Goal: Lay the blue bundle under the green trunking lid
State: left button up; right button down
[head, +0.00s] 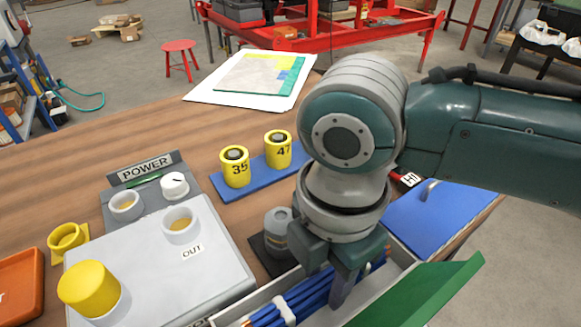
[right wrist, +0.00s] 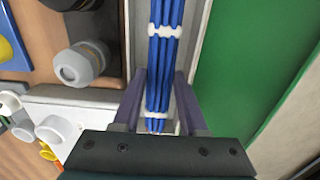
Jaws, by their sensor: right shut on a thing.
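The blue bundle (head: 295,298) is a set of blue cables with white ties, lying lengthwise in the pale trunking channel (head: 402,262). My right gripper (head: 328,278) reaches down into the channel, shut on the bundle; in the right wrist view its fingers stand either side of the bundle (right wrist: 161,70). The green trunking lid (head: 432,292) is open, tilted along the channel's right side; it also shows in the right wrist view (right wrist: 245,65). The bundle is not covered by it. My left gripper is not in view.
Left of the channel are a grey cylinder (head: 278,228) on a dark base and a grey box (head: 155,270) with cups and a yellow cap. Yellow cylinders stand on a blue strip (head: 208,182). A blue panel (head: 430,215) with a handle lies beyond the channel.

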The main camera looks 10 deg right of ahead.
jog(key=shift+f+b, duration=0.9)
jog(key=shift+f, duration=0.55)
jog(key=shift+f, duration=0.15)
jog(key=shift+c, duration=1.8)
grip_release()
notch_tip(320, 180, up, 10)
jog(key=shift+p, duration=1.15)
